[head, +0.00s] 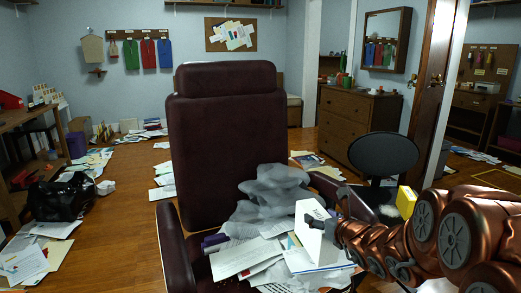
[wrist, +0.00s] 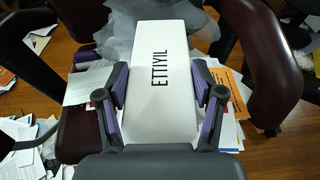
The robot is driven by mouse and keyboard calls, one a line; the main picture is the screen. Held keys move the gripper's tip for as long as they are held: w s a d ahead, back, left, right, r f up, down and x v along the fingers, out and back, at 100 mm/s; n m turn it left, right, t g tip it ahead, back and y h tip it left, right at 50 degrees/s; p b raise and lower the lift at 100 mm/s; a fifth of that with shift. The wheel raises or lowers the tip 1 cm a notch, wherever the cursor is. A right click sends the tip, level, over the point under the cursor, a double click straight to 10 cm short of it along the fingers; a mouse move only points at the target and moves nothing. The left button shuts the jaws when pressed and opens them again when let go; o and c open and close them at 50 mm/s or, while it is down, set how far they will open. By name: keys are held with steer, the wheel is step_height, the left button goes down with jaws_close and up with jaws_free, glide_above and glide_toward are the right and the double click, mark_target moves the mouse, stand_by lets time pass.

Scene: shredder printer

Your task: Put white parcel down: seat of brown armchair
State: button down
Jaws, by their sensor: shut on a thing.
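The white parcel (wrist: 160,85) is a long white box with black lettering. In the wrist view my gripper (wrist: 162,90) has a finger on each side of it and is shut on it. In the head view the parcel (head: 315,232) is above the seat of the brown armchair (head: 222,130), held from the right by my arm. The seat is covered with papers (head: 245,258) and a crumpled grey translucent bag (head: 270,198). I cannot tell whether the parcel touches the papers. Most of the seat surface is hidden.
The chair's tall back stands behind the seat, with an armrest (head: 172,250) on the left. A dark round-backed chair (head: 382,155) and a yellow box (head: 405,202) are to the right. A black bag (head: 62,196) and scattered papers lie on the floor at left.

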step_height(320, 180, up, 31)
steer(key=p, duration=3)
